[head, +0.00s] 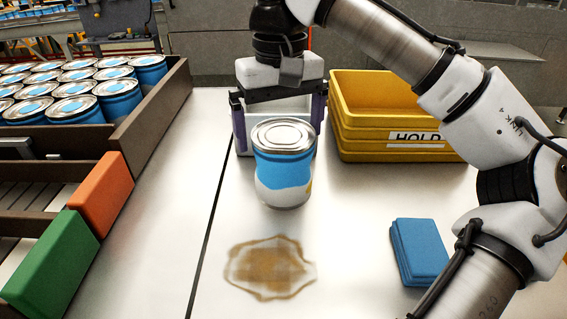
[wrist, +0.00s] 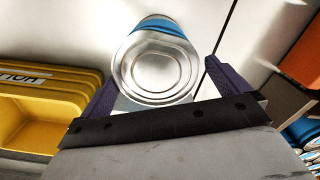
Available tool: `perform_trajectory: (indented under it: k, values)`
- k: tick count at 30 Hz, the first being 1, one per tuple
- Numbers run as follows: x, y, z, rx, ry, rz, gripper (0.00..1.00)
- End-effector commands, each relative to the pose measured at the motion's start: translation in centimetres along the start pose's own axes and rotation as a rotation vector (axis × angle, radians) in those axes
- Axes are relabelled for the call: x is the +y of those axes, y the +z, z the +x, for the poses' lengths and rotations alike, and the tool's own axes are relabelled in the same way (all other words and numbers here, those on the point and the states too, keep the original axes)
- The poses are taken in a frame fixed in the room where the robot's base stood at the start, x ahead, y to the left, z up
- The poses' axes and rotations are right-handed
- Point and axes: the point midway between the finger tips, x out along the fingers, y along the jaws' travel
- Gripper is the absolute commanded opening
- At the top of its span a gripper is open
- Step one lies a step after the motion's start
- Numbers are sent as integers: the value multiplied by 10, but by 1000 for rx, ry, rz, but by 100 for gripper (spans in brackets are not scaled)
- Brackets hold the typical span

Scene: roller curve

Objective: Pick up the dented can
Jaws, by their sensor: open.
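A single can (head: 284,165) with a silver lid and a blue and white label stands upright on the white table. In the wrist view my gripper (wrist: 165,88) has one finger on each side of the lid. Whether either finger touches the can cannot be told.
Yellow stacked bins (head: 385,150) marked HOLD stand at the right. A white container (head: 240,135) is behind the can. A brown stain (head: 270,267) and blue cloths (head: 418,250) lie in front. Several cans fill a rail-sided conveyor (head: 150,125) at left, with orange (head: 102,195) and green (head: 50,265) blocks.

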Motion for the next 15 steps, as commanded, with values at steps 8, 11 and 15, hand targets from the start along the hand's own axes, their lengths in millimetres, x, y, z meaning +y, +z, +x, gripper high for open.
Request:
perform_trajectory:
  k: [8,11,15]
  values:
    - [1,2,18,-1,-2,-2,100]
    - [4,4,31,-1,0,1,100]
    - [4,5,51,0,2,1,100]
